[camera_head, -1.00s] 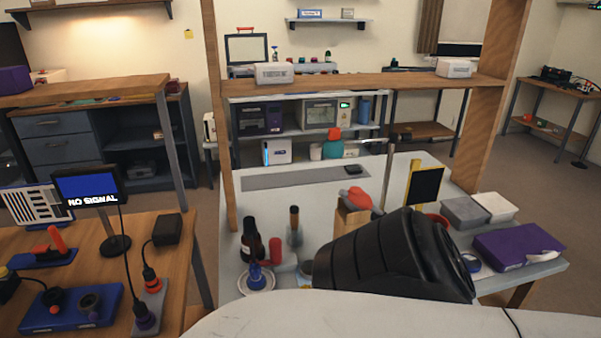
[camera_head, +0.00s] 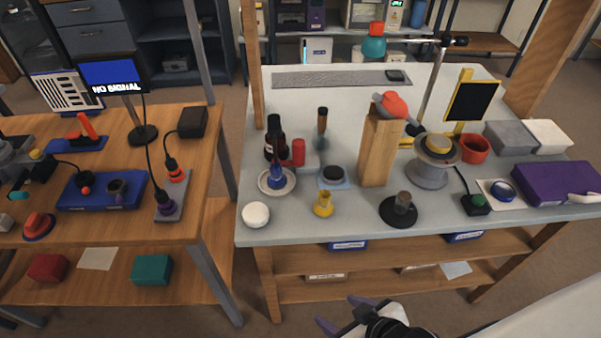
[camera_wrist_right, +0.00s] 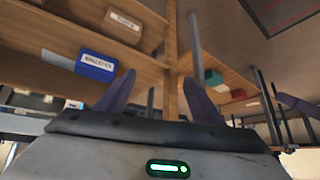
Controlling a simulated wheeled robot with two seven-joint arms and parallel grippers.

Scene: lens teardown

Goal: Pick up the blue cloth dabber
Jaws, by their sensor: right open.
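The blue cloth dabber (camera_head: 277,178) appears to be the small blue piece standing upright on a white saucer (camera_head: 277,190) at the left front of the grey-white bench, in the head view. My right gripper (camera_head: 343,312) is low in front of the bench, below the top's front edge and well apart from the dabber. Its purple fingers are spread and empty; they also show in the right wrist view (camera_wrist_right: 158,95), facing the under-shelves. The dabber is not visible in the wrist view. A purple finger-like part (camera_wrist_right: 298,103) shows at that view's right edge, perhaps my left gripper.
Near the saucer are a dark bottle (camera_head: 275,138), a red cylinder (camera_head: 298,152), a white round piece (camera_head: 256,214) and a small yellow piece (camera_head: 323,203). A wooden block (camera_head: 380,150) stands further right. A wooden post (camera_head: 249,60) rises at the bench's left.

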